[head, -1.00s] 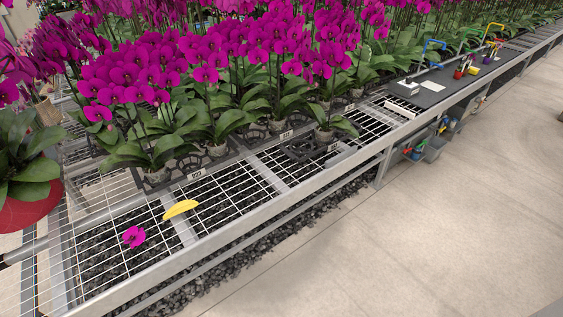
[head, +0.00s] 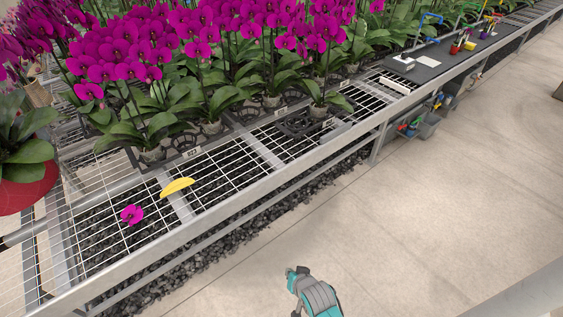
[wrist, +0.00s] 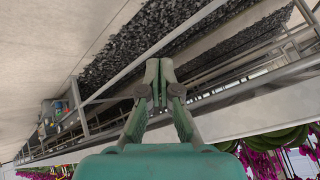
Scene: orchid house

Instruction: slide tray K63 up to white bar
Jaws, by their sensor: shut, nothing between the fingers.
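Black trays of magenta orchids stand on the wire-mesh bench. One dark tray (head: 297,129) sits forward of the row, near the bench's front rail, with a white label; I cannot read its label for sure, so I cannot tell whether it is K63. A white bar (head: 394,86) lies on the mesh farther along the bench, to the right of that tray and apart from it. My gripper (wrist: 158,68) is shut and empty in the wrist view, out over the aisle and away from the trays. Part of my arm shows low in the head view.
A yellow crescent-shaped piece (head: 177,187) and a fallen magenta bloom (head: 132,214) lie on the near mesh. A red pot (head: 28,187) stands at the left. A dark work mat (head: 440,63) with coloured tools is at the far right.

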